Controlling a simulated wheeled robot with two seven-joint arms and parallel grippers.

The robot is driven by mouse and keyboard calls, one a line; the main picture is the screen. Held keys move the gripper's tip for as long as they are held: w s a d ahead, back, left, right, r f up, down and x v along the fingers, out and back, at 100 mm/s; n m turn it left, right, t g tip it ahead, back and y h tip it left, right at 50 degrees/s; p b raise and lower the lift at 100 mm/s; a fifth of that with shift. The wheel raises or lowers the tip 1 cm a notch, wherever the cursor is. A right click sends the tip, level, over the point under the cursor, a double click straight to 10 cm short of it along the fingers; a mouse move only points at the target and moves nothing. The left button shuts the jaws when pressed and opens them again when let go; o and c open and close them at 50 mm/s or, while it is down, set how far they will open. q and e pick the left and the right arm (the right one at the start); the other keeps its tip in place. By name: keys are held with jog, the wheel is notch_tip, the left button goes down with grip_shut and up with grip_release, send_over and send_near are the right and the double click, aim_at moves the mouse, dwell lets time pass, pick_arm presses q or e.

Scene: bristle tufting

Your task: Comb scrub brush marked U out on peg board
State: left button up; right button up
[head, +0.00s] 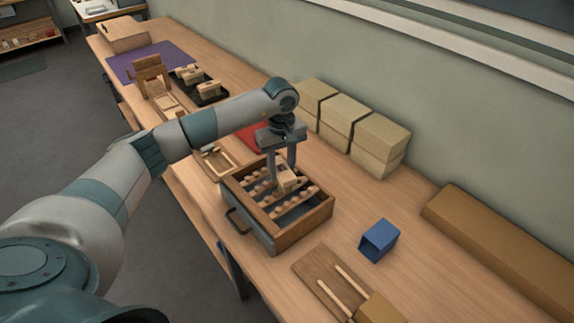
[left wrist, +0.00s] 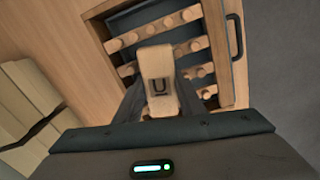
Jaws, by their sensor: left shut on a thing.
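The scrub brush marked U (left wrist: 158,72) is a pale wooden block with a dark U on top. It also shows in the head view (head: 287,179). My left gripper (head: 284,178) points down and is shut on it, over the peg board (head: 311,192), where rows of round wooden pegs stand inside a wooden-walled box. In the left wrist view the peg rows (left wrist: 185,15) lie beyond and to the right of the brush. The brush's bristles are hidden, so I cannot tell whether they touch the pegs. My right gripper is not in view.
Stacked tan blocks (head: 350,128) stand along the wall. A blue open box (head: 379,240) and a board with two sticks (head: 310,274) lie at the near side. A black tray (head: 211,97) with more brushes is farther back.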

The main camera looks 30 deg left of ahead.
pick_arm(q)
jog(key=shift+s+a+f, duration=0.15)
jog(key=shift+s+a, duration=0.15)
jog(key=shift+s, duration=0.35)
jog(key=shift+s+a+r, duration=0.1)
jog(key=shift+s+a, duration=0.15)
jog(key=shift+s, duration=0.35)
jog(key=shift+s+a+r, duration=0.1)
jog(key=shift+s+a, duration=0.2)
jog(key=shift+s, duration=0.25)
jog(key=shift+s+a, duration=0.25)
jog(key=shift+s, duration=0.35)
jog(key=shift+w+d, duration=0.1)
jog(key=shift+w, duration=0.1)
jog(key=shift+w+d+f+b, duration=0.1)
jog(key=shift+w+d+b, duration=0.2)
jog(key=shift+w+b, duration=0.4)
jog(key=shift+w+d+f+b, duration=0.1)
jog(key=shift+w+d+b, duration=0.2)
jog(key=shift+w+b, duration=0.4)
jog(key=shift+w+d+r, duration=0.1)
jog(key=shift+w, duration=0.15)
